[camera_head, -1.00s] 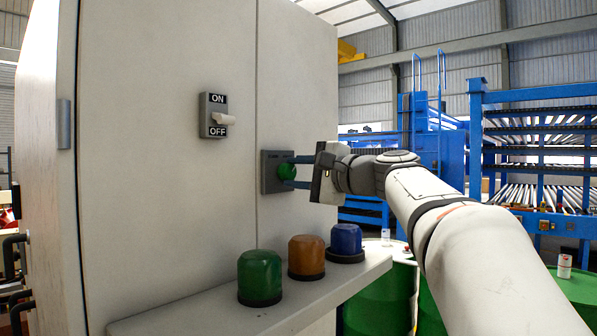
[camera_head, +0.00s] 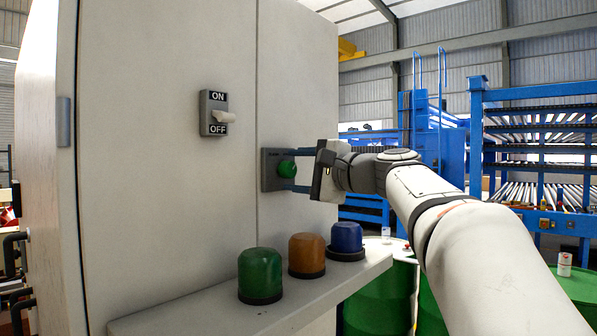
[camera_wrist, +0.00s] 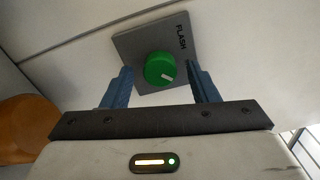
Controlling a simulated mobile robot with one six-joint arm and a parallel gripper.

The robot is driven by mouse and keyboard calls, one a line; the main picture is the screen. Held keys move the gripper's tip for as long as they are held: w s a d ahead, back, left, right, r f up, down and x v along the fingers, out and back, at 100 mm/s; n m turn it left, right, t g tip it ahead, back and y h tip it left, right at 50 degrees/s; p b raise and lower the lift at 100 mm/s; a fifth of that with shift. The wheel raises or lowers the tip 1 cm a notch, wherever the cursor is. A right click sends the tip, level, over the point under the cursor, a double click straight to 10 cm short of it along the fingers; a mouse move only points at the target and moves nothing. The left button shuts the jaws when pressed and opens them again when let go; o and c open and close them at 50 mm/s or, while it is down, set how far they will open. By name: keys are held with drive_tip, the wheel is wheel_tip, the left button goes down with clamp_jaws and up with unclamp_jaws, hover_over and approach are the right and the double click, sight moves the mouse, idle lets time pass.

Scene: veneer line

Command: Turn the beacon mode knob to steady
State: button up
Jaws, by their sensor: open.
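The beacon mode knob is a round green knob (camera_head: 287,169) on a grey plate (camera_head: 267,184) on the pale cabinet's face. In the wrist view the knob (camera_wrist: 157,66) has a short white mark pointing to the lower right of the picture. The plate (camera_wrist: 128,45) reads FLASH along its right side; no other label is readable there. My gripper (camera_head: 296,174) faces the plate with its fingers reaching to it. In the wrist view my gripper (camera_wrist: 160,74) is open, one blue finger on each side of the knob, with gaps visible.
An ON/OFF switch (camera_head: 215,114) is on the cabinet left of the plate. Below, a ledge (camera_head: 215,316) carries a green beacon (camera_head: 260,274), an orange beacon (camera_head: 307,254) and a blue beacon (camera_head: 346,239). Green drums (camera_head: 378,302) stand at the right.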

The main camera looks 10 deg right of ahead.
drive_tip(key=b+v, duration=0.2)
drive_tip(key=v, duration=0.5)
drive_tip(key=shift+s+d, duration=0.25)
